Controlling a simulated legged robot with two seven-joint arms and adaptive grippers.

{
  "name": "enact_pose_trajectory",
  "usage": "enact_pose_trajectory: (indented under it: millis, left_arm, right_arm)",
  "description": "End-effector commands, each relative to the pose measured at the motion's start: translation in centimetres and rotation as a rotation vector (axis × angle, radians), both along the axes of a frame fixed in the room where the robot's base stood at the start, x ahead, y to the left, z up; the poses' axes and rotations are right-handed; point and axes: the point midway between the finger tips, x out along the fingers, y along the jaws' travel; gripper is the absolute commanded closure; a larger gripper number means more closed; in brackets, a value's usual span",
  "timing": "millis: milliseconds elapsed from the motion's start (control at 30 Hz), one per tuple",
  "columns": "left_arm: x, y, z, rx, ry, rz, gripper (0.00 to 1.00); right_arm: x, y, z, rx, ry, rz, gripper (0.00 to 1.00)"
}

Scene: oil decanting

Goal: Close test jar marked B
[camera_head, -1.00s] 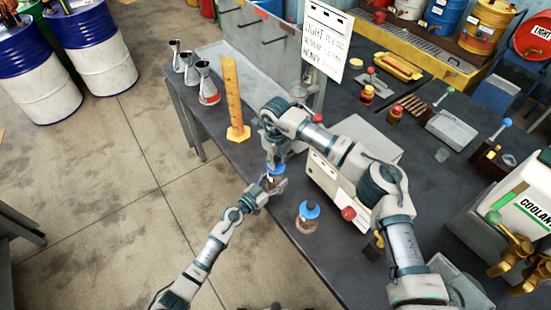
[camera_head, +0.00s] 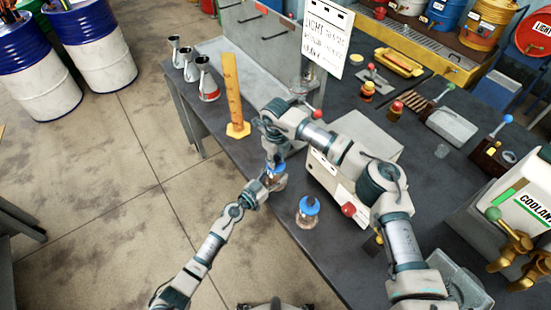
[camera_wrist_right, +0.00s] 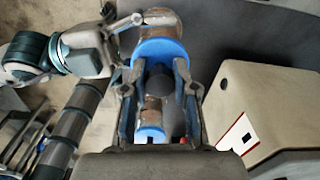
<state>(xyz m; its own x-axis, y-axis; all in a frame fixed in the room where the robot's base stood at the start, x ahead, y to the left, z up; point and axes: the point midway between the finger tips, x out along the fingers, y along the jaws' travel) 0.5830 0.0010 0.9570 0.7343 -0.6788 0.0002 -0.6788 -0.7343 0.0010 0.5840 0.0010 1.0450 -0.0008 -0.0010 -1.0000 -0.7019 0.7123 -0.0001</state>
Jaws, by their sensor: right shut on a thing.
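A small jar with a blue lid (camera_head: 277,167) is between my two grippers at the table's front edge. In the right wrist view its blue lid (camera_wrist_right: 160,51) faces me and part of its brown body (camera_wrist_right: 165,28) shows beyond. My right gripper (camera_head: 273,158) comes from above, its fingers closed in at the lid. My left gripper (camera_head: 274,183) is at the jar's body from the side and appears closed around it. Whether the lid is fully seated is hidden. A second blue-topped jar (camera_head: 309,208) stands upright on the table. No letter is readable on either jar.
A pale box-shaped machine (camera_head: 355,150) with a red knob stands right of the jars. A yellow measuring column (camera_head: 233,95) and several metal flasks (camera_head: 207,80) stand at the left. Open floor (camera_head: 110,190) lies left of the table (camera_head: 335,255).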

Motion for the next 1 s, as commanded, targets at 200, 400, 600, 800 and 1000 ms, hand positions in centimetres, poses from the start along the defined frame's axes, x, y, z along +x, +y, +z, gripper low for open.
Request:
enact_pose_trajectory:
  millis: [200, 400, 600, 800, 1000]
  left_arm:
    - [0.0, 0.0, 0.0, 0.000, 0.001, 0.000, 1.00]
    - [0.0, 0.0, 0.0, 0.000, 0.001, 0.000, 1.00]
    - [0.0, 0.0, 0.0, 0.000, 0.001, 0.000, 1.00]
    - [0.0, 0.0, 0.0, 0.000, 0.001, 0.000, 1.00]
    - [0.0, 0.0, 0.0, 0.000, 0.001, 0.000, 1.00]
  right_arm:
    - [0.0, 0.0, -0.1, 0.000, 0.000, 0.000, 0.91]
    - [0.0, 0.0, -0.5, -0.001, 0.001, 0.000, 0.91]
    - [0.0, 0.0, -1.0, -0.001, 0.001, 0.000, 0.91]
    - [0.0, 0.0, -1.3, 0.000, 0.000, 0.000, 0.65]
    - [0.0, 0.0, -1.3, 0.000, 0.000, 0.000, 0.43]
